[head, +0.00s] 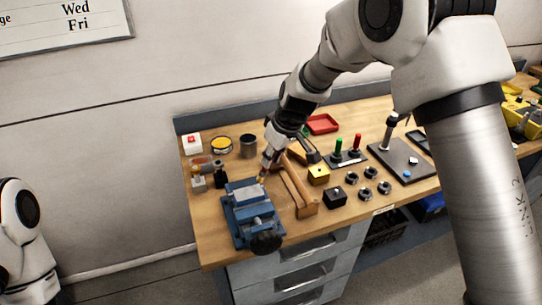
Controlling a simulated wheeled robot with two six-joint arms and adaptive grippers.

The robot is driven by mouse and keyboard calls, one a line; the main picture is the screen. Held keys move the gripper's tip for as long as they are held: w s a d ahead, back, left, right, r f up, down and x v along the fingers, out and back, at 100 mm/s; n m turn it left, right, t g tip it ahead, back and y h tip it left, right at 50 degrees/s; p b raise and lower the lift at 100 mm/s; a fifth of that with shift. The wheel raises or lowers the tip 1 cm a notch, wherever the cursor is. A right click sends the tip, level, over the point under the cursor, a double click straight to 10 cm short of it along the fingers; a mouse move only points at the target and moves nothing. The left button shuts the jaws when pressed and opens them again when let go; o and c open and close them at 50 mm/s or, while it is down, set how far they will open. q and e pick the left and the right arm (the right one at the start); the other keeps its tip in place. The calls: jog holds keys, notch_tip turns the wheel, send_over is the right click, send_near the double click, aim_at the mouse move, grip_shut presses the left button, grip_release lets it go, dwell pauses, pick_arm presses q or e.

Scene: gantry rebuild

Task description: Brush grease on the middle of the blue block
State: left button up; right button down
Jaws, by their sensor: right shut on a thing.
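A blue block-shaped fixture (240,227), which looks like a vise, sits at the front left of the bench. It has a grey metal piece (248,193) on top and a dark round knob (266,243) at its front. My right gripper (268,163) reaches down at the back right of the fixture. It is shut on a thin tool, probably the brush, whose tip is near the grey piece. I cannot tell if the tip touches. My left gripper is out of view.
A wooden holder (299,188) stands just right of the fixture, close to my right gripper. Beyond it are a yellow block (318,175), a black block (335,197), several black rings and a dark plate (403,160). A red tray (322,124) lies behind. Small parts crowd the back left.

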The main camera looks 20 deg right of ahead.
jog(key=shift+a+r+p, duration=0.2)
jog(key=shift+r+p, duration=0.1)
jog(key=shift+r, duration=0.25)
jog(key=shift+a+r+p, duration=0.2)
jog(key=shift+r+p, duration=0.1)
jog(key=shift+r, duration=0.25)
jog(key=shift+d+r+p, duration=0.2)
jog(key=shift+r+p, duration=0.25)
jog(key=shift+r, duration=0.05)
jog(key=shift+d+r+p, duration=0.15)
jog(key=shift+r+p, duration=0.3)
jog(key=shift+r, duration=0.35)
jog(key=shift+a+r+p, duration=0.15)
jog(key=shift+r+p, duration=0.05)
jog(key=shift+p, duration=0.1)
jog(key=shift+f, duration=0.1)
